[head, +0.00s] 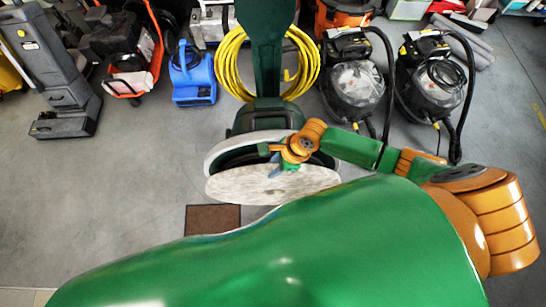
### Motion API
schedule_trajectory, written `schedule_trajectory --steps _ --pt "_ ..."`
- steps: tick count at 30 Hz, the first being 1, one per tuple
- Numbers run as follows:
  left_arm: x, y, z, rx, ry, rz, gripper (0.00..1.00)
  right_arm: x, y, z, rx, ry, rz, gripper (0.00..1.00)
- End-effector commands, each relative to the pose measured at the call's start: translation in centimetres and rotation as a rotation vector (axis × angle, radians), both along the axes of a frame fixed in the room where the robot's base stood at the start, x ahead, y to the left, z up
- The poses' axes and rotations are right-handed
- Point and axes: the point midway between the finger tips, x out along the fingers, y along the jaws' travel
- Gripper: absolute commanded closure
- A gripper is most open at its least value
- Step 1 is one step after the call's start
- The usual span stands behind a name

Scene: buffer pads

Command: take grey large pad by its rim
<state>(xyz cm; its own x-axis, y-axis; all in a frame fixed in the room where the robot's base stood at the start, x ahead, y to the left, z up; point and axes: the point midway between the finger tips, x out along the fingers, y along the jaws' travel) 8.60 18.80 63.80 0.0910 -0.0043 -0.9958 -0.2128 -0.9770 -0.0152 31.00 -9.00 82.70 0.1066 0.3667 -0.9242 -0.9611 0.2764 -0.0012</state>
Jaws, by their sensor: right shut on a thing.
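The grey large pad (250,187) is a round, pale grey, mottled disc. It shows as a flattened oval in front of the base of a dark green floor machine (265,115). My right gripper (281,166), orange and green, reaches in from the right above the pad. It is shut on the pad at its far rim; the fingertips are small and partly hidden. A whitish curved edge (213,153) shows behind the pad around the machine's base. I cannot tell whether the pad touches it. My left gripper is not in view.
A brown mat (212,219) lies on the floor below the pad. A blue blower (193,78) stands at the left, two black vacuums (355,90) at the right.

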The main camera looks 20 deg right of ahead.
Motion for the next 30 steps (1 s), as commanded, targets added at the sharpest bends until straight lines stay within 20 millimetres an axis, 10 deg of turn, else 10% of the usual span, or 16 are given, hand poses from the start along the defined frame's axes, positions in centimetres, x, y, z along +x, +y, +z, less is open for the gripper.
schedule_trajectory --steps 30 --pt "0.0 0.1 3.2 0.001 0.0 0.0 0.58 -3.1 1.0 0.5 0.001 0.001 0.008 1.0"
